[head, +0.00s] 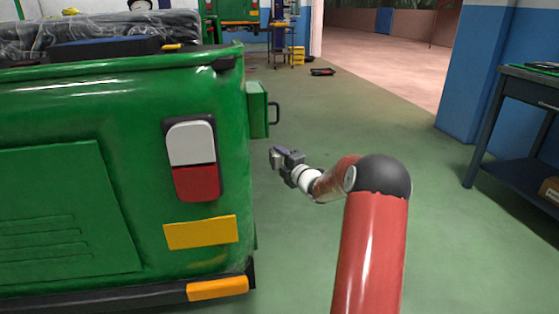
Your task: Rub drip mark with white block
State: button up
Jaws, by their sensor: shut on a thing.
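My gripper (277,157) is at the end of my red arm, out over the floor to the right of the green rickshaw (105,115). It is small in the view and points away to the left, toward the rickshaw's right side. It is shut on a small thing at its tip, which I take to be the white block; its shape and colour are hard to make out. A gap of floor shows between the gripper and the rickshaw's rear corner. I cannot make out a drip mark; the rickshaw's right side is mostly hidden from here.
A green box (257,109) with a dark handle juts from the rickshaw's right side, near my gripper. A dark workbench (529,87) stands at the right by a blue-and-white pillar (472,70). A low dark item (322,72) lies farther back. The green floor between is clear.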

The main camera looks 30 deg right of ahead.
aim_at(274, 165)
jog(key=a+b, duration=0.1)
jog(key=w+a+b, duration=0.1)
jog(key=a, duration=0.1)
jog(key=shift+a+f, duration=0.15)
jog(key=shift+a, duration=0.15)
jog(key=shift+w+a+b, duration=0.15)
jog(key=shift+a+b, duration=0.2)
jog(key=shift+a, duration=0.3)
jog(key=shift+w+a, duration=0.15)
jog(key=shift+a, duration=0.35)
jog(key=shift+w+a, duration=0.15)
jog(key=shift+a, duration=0.35)
